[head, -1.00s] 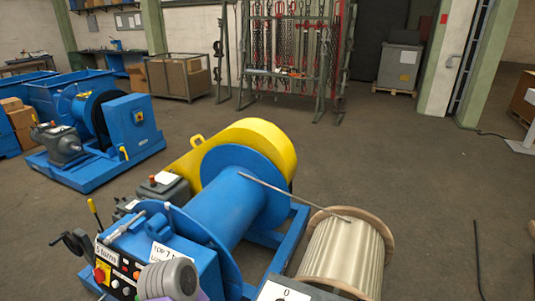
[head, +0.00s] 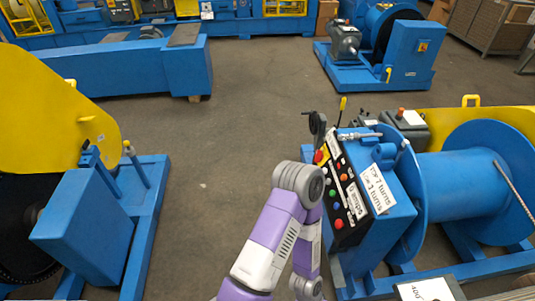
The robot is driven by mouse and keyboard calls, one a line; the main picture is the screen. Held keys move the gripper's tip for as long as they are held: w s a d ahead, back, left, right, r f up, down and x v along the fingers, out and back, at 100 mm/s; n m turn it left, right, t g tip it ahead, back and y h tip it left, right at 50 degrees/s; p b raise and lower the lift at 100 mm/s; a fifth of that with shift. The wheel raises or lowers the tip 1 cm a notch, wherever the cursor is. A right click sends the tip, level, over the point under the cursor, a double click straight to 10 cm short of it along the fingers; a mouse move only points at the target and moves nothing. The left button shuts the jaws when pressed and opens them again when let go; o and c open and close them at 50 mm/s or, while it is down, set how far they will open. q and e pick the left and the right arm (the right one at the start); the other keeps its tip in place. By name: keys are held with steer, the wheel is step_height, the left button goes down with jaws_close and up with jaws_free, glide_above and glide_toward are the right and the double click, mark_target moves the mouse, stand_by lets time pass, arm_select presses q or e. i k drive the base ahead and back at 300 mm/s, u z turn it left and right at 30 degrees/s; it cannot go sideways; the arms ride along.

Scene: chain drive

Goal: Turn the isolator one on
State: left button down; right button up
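A blue winch (head: 400,240) stands at the right, with a sloping black control panel (head: 348,190) on its near side. At the panel's upper end is a red knob on a yellow plate (head: 320,157), which looks like an isolator switch; its setting is too small to read. Several coloured buttons run down the panel, beside a white label (head: 352,189) reading about 6 amps. A purple and grey arm of mine rises from the bottom centre and bends close to the panel's left side. Neither gripper shows.
A second machine with a yellow guard (head: 55,110) stands on a blue frame (head: 145,230) at the left. Open floor (head: 240,130) lies between the machines.

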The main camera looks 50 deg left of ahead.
mark_target(319, 156)
steer(key=u, duration=1.2)
steer(key=k, duration=0.2)
steer(key=u, duration=1.05)
steer(key=i, duration=1.95)
steer(key=z, duration=0.65)
